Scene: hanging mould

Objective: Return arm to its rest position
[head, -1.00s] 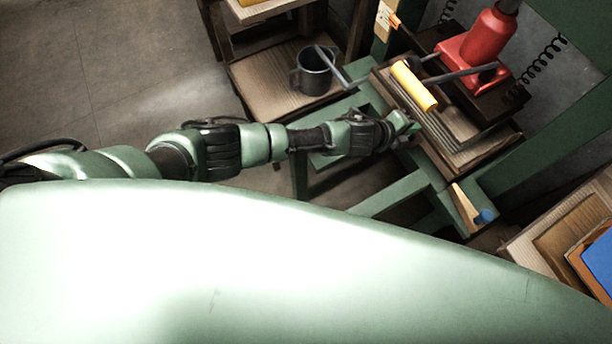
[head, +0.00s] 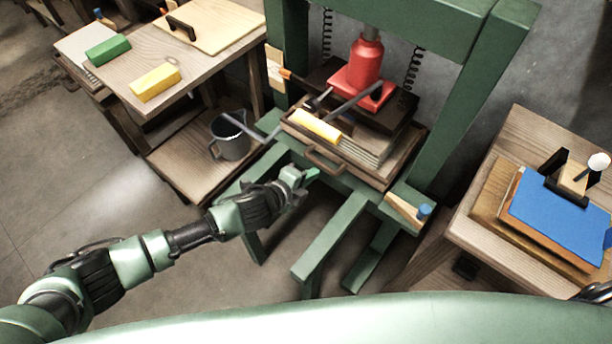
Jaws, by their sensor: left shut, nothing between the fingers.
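My left arm reaches in from the lower left in the head view. Its gripper (head: 306,176) is shut and empty. In the picture it lies just left of and below the brown handle (head: 322,160) on the front of the wooden tray (head: 383,177) in the green press (head: 345,212). I cannot tell the exact gap between them. A yellow bar (head: 315,126) lies on the tray's left side. The red jack (head: 362,68) stands over the dark plate. My right gripper does not show.
On the left are a table (head: 205,62) with green (head: 108,50) and yellow (head: 155,83) blocks, and a low shelf (head: 185,172) with a grey mug (head: 230,138). On the right, a table (head: 520,150) holds a blue sheet (head: 560,215). Floor is open at left.

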